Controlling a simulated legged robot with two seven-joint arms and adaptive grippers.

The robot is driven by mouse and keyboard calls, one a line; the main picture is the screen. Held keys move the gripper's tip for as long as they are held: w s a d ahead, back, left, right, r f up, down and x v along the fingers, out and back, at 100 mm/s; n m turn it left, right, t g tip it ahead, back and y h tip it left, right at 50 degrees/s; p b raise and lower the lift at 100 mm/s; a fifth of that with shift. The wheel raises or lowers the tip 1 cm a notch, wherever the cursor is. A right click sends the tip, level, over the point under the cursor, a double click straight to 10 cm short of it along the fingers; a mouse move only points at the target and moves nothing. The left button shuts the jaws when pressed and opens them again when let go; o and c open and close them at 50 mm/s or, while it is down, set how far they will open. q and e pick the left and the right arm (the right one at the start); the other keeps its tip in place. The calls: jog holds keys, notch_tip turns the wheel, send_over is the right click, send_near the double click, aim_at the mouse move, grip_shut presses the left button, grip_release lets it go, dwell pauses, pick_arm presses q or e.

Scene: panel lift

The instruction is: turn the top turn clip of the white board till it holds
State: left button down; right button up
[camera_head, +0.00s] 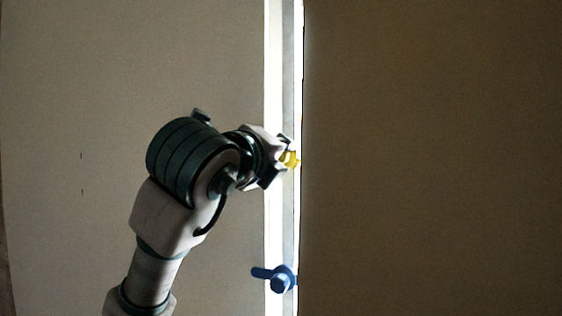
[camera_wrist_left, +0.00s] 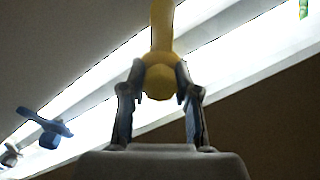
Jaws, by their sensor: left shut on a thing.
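A yellow turn clip (camera_head: 291,159) sits on the bright upright strip between two large panels in the head view. In the left wrist view the yellow clip (camera_wrist_left: 161,32) runs up from between my fingers, its rounded end between the tips. My left gripper (camera_wrist_left: 160,88) is shut on it; the gripper (camera_head: 280,162) partly hides the clip in the head view. A blue turn clip (camera_head: 280,278) is lower on the strip, its arm pointing left. The pale board (camera_head: 80,90) fills the left side. My right gripper is not in view.
A darker brown panel (camera_head: 430,150) fills the right side. In the left wrist view, the blue clip (camera_wrist_left: 48,132) is at left, and a green piece (camera_wrist_left: 303,9) is at the top right corner. The space before the brown panel is clear.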

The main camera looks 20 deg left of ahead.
pick_arm(q)
jog(key=n+b, duration=0.1)
jog(key=n, duration=0.3)
jog(key=shift+f+n, duration=0.1)
jog(key=shift+n, duration=1.5)
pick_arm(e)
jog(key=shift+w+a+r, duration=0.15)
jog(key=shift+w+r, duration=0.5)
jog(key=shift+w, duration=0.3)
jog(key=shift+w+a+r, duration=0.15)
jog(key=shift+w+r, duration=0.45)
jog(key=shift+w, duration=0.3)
pick_arm(q)
jog(key=shift+w+b, duration=0.1)
jog(key=shift+b, duration=0.2)
jog(key=shift+f, duration=0.1)
jog(key=c, duration=1.1)
grip_release()
jog(key=shift+c, duration=0.2)
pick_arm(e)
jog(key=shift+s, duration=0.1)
pick_arm(q)
jog(key=shift+a, duration=0.1)
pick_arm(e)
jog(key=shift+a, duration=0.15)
pick_arm(q)
jog(key=s, duration=1.1)
jog(key=shift+s+d, duration=0.35)
